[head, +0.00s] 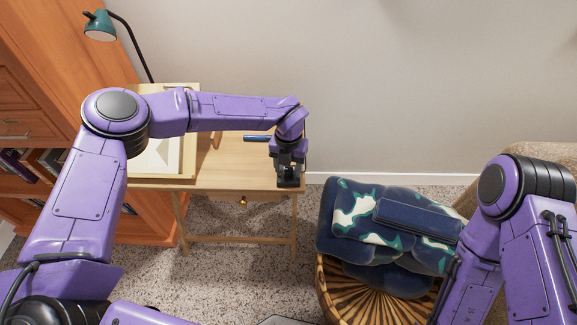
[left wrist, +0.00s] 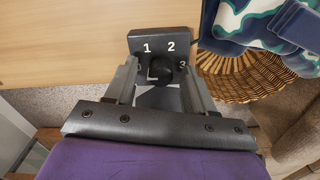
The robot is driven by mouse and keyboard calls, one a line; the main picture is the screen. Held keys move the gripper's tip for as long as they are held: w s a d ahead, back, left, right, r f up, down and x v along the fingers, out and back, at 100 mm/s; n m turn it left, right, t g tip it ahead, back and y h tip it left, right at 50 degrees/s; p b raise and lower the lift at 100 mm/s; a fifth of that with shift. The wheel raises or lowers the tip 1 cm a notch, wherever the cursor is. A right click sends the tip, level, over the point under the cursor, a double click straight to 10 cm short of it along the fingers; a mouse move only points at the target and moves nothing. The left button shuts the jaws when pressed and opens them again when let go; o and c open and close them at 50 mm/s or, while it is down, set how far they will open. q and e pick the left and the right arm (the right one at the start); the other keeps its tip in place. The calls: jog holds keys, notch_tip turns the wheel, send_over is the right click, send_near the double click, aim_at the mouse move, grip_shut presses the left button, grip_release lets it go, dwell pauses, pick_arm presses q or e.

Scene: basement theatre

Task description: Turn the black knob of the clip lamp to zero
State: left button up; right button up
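A black block with a dial marked 1, 2 and 3 (left wrist: 180,41) is at the table's front right edge. It also shows in the head view (head: 289,182), below my left gripper (head: 289,165). The black knob (left wrist: 160,72) sits between the fingers of my left gripper (left wrist: 160,78) in the left wrist view. The fingers are open, one on each side, with gaps to the knob. The left finger partly hides the zero mark. The knob's setting is not clear. A green lamp shade (head: 100,26) on a dark curved neck stands at the back left. My right gripper is out of view.
The wooden table (head: 235,165) holds a light framed tray (head: 189,150) and a blue object (head: 257,138). A wicker basket (head: 345,300) with blue patterned cushions (head: 355,215) stands to the right. An orange-brown cabinet (head: 45,60) is at left. Carpet shows below the table.

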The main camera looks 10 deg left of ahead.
aim_at(288, 169)
pick_arm(q)
notch_tip(288, 169, up, 11)
jog(key=shift+f+b, duration=0.2)
jog(key=shift+b, duration=0.15)
dwell(0.4)
